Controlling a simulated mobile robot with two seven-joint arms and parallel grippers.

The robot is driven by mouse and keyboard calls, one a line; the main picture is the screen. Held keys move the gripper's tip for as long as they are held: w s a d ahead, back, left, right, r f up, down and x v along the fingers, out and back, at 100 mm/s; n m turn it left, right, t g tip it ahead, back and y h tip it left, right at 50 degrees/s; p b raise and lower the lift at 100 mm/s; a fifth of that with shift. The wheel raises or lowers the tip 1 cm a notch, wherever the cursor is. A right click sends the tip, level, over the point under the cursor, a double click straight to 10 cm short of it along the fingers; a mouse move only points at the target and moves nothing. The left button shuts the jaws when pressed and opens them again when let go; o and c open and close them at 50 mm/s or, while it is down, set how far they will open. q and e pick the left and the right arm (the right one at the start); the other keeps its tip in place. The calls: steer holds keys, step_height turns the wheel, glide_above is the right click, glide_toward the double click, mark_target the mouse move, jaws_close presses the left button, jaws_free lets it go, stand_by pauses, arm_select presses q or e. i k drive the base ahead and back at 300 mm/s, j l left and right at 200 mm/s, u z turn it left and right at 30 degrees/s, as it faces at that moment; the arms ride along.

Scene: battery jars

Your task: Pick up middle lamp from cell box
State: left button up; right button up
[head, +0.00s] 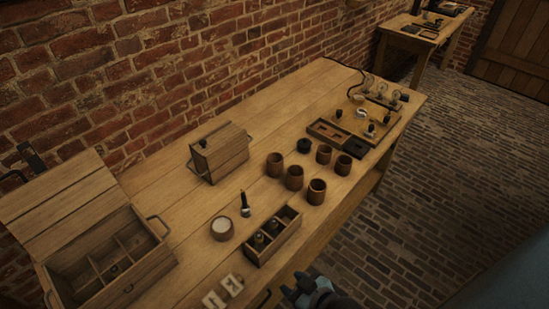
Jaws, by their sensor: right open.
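A small wooden box (262,257) with compartments stands near the table's front edge, with dark, knobbed items (259,240) in it; I cannot tell whether they are lamps. A larger wooden box (146,283) at the left has its lid raised and divided compartments, with a small dark item (114,270) in one. I cannot tell which of the two is the cell box. My right gripper (295,285) is open at the bottom edge, in front of the small box and apart from it. My left gripper is not in view.
A closed wooden box (220,153), several brown cups (294,178), a white-topped jar (222,229) and an upright dark tool (245,205) stand on the table (168,200). Pale tiles (214,300) lie at the front. A board (345,120) with bulbs is at the far end.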

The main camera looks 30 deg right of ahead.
mark_target(273, 231)
steer(key=z, duration=0.85)
steer(key=i+l, duration=0.1)
steer(key=l, duration=0.25)
steer(key=i+l, duration=0.15)
steer(key=l, duration=0.2)
steer(key=i+l, duration=0.1)
steer(key=l, duration=0.3)
steer(key=i+l, duration=0.15)
steer(key=l, duration=0.2)
steer(key=l+u, duration=0.15)
steer(key=u, duration=0.3)
steer(key=l+u, duration=0.15)
steer(key=u, duration=0.3)
steer(key=l+u, duration=0.15)
steer(key=u, duration=0.25)
steer(key=i, duration=0.05)
